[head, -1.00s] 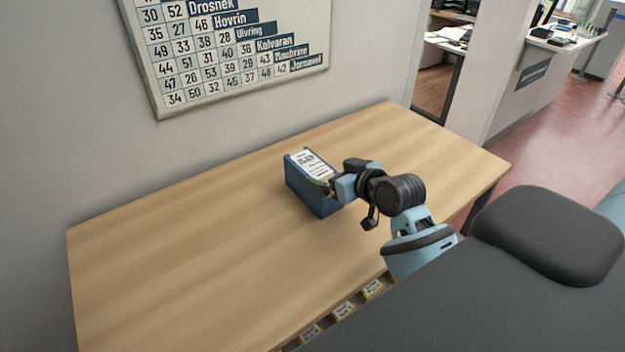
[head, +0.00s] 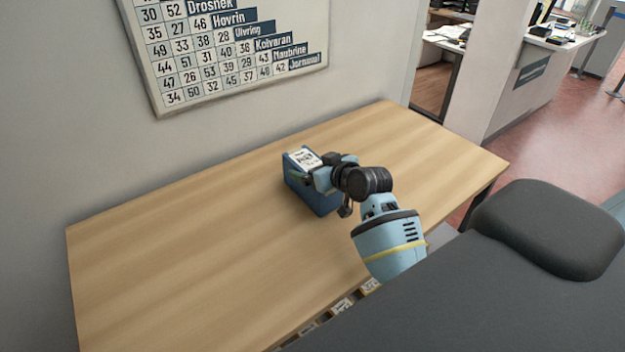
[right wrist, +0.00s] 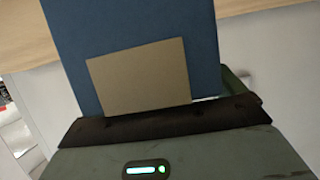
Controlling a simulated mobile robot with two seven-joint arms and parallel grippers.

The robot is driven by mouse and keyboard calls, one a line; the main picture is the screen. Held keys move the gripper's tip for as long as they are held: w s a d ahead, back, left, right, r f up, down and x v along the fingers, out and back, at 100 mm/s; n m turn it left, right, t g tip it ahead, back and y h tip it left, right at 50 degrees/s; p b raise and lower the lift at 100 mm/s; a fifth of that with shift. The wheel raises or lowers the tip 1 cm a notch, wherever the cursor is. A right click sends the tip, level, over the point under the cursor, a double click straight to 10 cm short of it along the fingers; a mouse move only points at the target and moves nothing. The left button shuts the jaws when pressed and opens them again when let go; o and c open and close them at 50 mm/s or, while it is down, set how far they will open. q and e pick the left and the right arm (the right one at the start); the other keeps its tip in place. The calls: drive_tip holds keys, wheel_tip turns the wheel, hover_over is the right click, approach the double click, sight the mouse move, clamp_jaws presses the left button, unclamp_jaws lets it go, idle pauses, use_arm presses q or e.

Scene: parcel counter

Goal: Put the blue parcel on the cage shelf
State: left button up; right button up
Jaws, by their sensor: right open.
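The blue parcel (head: 316,202) stands on the wooden table, with a white printed label on its top. In the right wrist view the parcel (right wrist: 135,30) fills the upper middle, close to the gripper, and shows a plain tan patch. My right gripper (head: 302,176) is open at the parcel's upper part, and its fingers partly cover the parcel. I cannot tell whether they touch it. The cage shelf is not in view, and neither is my left gripper.
The wooden table (head: 190,250) is otherwise bare, with wide free room left of the parcel and some to its right. A wall with a number board (head: 240,60) stands behind it. Small labelled items (head: 342,304) show below the table's front edge. Desks stand far right.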

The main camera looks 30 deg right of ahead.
drive_tip(key=c, duration=1.9)
drive_tip(key=shift+o, duration=0.2)
drive_tip(key=shift+r, duration=0.1)
drive_tip(key=shift+r, duration=0.55)
wheel_tip(320, 180, up, 3)
drive_tip(key=shift+f, duration=0.2)
drive_tip(key=s+a, duration=0.1)
drive_tip(key=s, duration=0.6)
drive_tip(key=s+a+r, duration=0.1)
drive_tip(key=s+a, duration=0.1)
drive_tip(key=s, duration=0.6)
drive_tip(key=shift+s+a+r+b, duration=0.15)
drive_tip(key=shift+s+a+b, duration=0.15)
drive_tip(key=shift+b, duration=0.1)
